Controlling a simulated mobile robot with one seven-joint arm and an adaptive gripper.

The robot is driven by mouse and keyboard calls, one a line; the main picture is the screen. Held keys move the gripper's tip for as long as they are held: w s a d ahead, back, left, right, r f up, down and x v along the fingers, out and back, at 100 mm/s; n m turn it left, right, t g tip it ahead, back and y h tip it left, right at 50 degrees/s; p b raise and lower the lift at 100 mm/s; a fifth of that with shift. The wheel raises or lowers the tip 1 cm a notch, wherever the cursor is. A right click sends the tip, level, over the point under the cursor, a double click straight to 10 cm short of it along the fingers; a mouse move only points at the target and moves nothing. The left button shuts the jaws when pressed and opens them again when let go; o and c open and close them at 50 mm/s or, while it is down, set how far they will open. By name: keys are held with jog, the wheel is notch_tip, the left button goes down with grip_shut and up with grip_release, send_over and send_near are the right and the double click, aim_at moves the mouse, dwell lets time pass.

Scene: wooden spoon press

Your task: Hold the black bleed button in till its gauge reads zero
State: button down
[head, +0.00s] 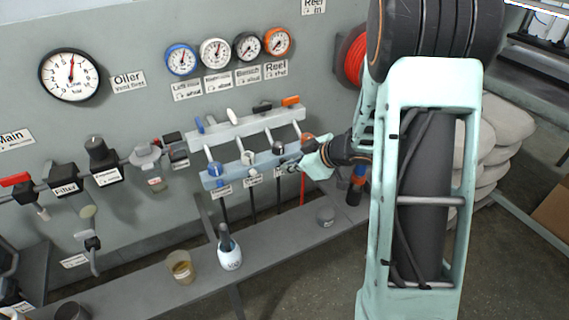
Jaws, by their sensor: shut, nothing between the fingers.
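The black bleed button (278,148) is on the front of the pale blue manifold (213,181), right of the white button (248,157) and blue button (215,168). My gripper (284,168) is shut and empty, reaching in from the right. Its tips are just below and right of the black button in the picture; I cannot tell whether they touch anything. The black-rimmed gauge (248,46) is on the wall above, between the white-rimmed and orange-rimmed gauges. Its needle is too small to read surely. My gripper and wrist cover the manifold's right end.
Hoses hang under the manifold. A red hose reel (355,58) is at right; pale sacks (500,135) are stacked beyond my arm.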

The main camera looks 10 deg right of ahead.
jog(key=shift+s+d, duration=0.3)
jog(key=shift+s, duration=0.5)
jog(key=shift+s, duration=0.1)
jog(key=s, duration=0.1)
jog(key=s+d, duration=0.1)
jog(key=s, duration=0.2)
jog(key=shift+s+d, duration=0.25)
jog(key=shift+s, duration=0.05)
